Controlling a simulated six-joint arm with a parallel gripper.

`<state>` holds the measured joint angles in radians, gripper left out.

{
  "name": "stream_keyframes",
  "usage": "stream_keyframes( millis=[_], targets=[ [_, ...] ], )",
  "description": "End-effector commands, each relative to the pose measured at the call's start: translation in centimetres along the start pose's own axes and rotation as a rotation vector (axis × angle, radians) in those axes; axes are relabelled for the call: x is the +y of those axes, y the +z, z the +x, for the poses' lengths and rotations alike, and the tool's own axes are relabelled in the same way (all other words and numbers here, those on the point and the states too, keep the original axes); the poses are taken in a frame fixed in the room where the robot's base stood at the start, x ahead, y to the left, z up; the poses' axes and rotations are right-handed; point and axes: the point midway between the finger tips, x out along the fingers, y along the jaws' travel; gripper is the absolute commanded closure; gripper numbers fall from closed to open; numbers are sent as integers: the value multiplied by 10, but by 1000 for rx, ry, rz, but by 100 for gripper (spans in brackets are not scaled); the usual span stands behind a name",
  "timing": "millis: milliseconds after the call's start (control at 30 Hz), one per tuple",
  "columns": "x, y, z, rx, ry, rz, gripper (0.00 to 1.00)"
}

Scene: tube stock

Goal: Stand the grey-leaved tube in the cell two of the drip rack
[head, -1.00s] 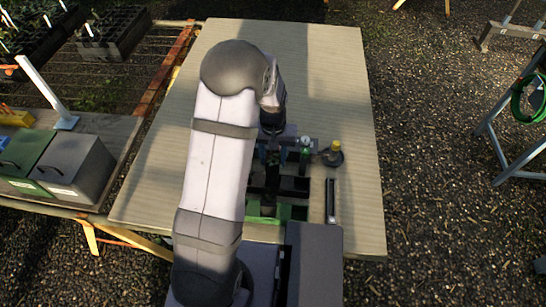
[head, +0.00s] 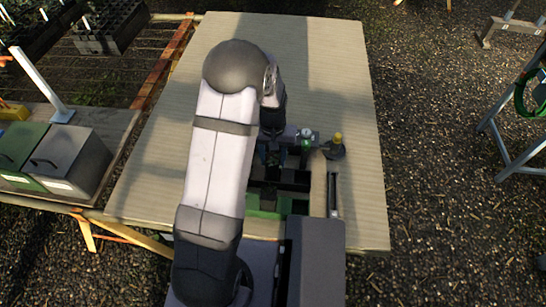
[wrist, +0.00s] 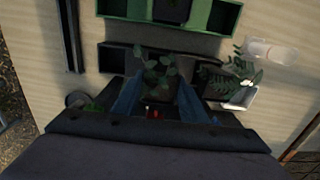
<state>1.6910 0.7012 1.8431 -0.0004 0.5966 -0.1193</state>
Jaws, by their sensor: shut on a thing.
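My gripper (wrist: 157,92) is shut, its two blue fingers on either side of a plant tube. Grey-green rounded leaves (wrist: 153,64) rise between the fingers; the tube body is hidden. In the head view my arm covers most of the gripper, with blue fingers (head: 270,155) just showing. A dark rack with open cells (wrist: 116,58) lies just beyond the leaves in the wrist view and shows in the head view (head: 293,180). I cannot tell whether it is the drip rack, or whether the held tube touches it.
A green tray (wrist: 125,9) lies beyond the dark rack. A fern-leaved plant (wrist: 232,75) with a white label stands at the right in the wrist view. A yellow-topped item (head: 337,140) on a dark round base and a narrow dark bar (head: 333,195) are at right. The far tabletop is clear.

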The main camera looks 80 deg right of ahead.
Motion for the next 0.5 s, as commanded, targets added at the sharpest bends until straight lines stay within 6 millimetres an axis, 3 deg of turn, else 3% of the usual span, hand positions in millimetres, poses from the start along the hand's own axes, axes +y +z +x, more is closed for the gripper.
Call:
stream_keyframes(
  millis=[500],
  targets=[
    [0,0,20,0,0,0,88]
  ],
)
